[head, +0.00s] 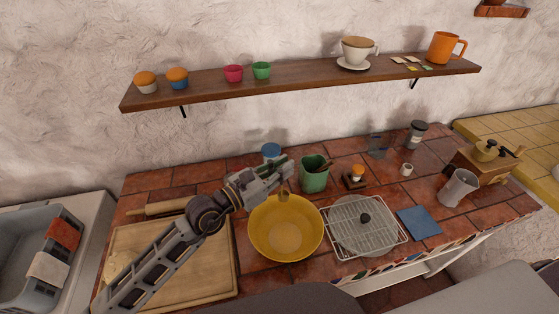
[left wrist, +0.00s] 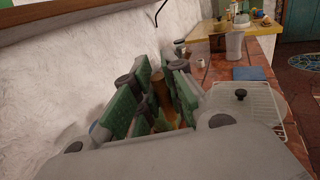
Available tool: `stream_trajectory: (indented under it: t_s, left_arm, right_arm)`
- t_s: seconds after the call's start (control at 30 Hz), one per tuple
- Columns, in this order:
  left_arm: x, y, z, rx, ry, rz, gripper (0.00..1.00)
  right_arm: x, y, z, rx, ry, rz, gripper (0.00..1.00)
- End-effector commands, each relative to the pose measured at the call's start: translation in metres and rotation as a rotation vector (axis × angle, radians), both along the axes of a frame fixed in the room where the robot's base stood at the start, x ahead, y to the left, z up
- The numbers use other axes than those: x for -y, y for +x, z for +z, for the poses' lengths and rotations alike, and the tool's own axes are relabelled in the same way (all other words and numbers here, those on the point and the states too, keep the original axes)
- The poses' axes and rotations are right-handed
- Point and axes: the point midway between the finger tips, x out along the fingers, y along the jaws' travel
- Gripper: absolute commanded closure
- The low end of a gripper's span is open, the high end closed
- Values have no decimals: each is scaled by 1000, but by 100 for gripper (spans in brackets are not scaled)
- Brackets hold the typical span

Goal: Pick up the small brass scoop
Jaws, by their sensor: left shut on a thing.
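My left gripper (head: 281,175) reaches in over the back of the yellow bowl (head: 268,248). It is shut on the small brass scoop (head: 284,196), whose small end hangs below the fingers, above the bowl. In the left wrist view the scoop's brownish handle (left wrist: 162,92) stands between the green finger pads of the gripper (left wrist: 158,98). The gripper hides much of the scoop in the head view. My right gripper is not in view.
A green pot (head: 314,178) with utensils stands just right of my gripper, and a blue-lidded jar (head: 271,151) behind it. A wire rack (head: 345,243) and blue cloth (head: 419,222) lie to the right. A cutting board (head: 215,262) is left. A shelf (head: 300,77) runs above.

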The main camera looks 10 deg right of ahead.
Motion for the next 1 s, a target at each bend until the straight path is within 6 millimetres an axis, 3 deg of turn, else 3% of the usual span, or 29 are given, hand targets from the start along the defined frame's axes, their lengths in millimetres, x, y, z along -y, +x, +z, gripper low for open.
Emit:
stream_trajectory:
  t_s: [0.6, 1.0]
  left_arm:
    - [0, -60, 0, -1, -2, 0, 100]
    - [-1, -74, 1, 1, 0, 2, 100]
  right_arm:
    - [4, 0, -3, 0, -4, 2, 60]
    - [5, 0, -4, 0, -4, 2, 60]
